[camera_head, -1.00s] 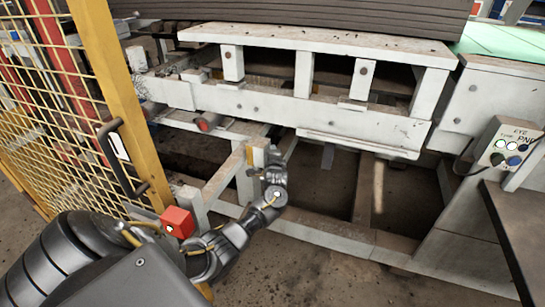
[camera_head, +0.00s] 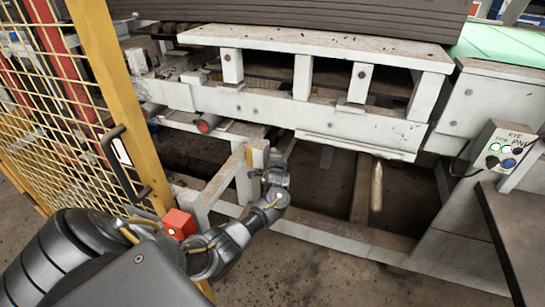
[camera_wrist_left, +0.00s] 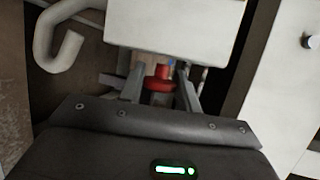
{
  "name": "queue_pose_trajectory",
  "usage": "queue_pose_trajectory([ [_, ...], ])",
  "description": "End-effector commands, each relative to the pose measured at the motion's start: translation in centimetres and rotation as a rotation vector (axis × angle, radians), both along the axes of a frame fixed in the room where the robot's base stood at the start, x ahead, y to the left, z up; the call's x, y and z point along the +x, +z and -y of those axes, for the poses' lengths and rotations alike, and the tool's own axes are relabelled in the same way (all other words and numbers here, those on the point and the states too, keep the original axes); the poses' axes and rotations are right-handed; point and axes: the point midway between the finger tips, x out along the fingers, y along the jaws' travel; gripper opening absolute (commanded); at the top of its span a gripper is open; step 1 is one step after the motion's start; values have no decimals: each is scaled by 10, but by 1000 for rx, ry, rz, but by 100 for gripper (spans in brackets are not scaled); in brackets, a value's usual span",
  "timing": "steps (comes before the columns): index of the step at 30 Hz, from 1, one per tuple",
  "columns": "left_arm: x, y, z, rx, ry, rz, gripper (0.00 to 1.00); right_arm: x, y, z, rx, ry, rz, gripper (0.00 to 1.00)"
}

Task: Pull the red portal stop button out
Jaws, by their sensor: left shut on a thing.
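The red portal stop button (camera_wrist_left: 160,80) shows in the left wrist view, under the lower edge of a white box (camera_wrist_left: 175,22). My left gripper (camera_wrist_left: 161,74) has one finger on each side of the button and is shut on it. In the head view my left gripper (camera_head: 272,158) is at a white upright post of the low frame, and I cannot make out the button there. My right gripper is in neither view.
A yellow mesh fence (camera_head: 65,110) with a black handle stands on the left. A red box (camera_head: 178,223) is beside my left forearm. The white machine frame (camera_head: 290,110) spans the middle. A control box (camera_head: 505,148) is on the right. In the wrist view, a grey hook (camera_wrist_left: 62,42) curves at upper left.

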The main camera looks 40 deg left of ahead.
Motion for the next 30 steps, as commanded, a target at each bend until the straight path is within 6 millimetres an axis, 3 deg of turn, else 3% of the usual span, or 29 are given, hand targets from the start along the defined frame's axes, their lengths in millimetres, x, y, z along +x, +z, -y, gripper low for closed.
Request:
queue_pose_trajectory([
  [3, 2, -2, 5, -4, -8, -1, 0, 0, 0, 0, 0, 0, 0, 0],
  [4, 2, -2, 5, -4, -8, -1, 35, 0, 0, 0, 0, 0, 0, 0],
  [9, 1, -1, 3, -3, -6, -1, 55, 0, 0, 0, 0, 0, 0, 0],
  [20, -5, 1, 7, -2, -4, 0, 55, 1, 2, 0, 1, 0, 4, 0],
  [30, -50, 18, 49, -3, -7, 1, 55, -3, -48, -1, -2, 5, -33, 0],
])
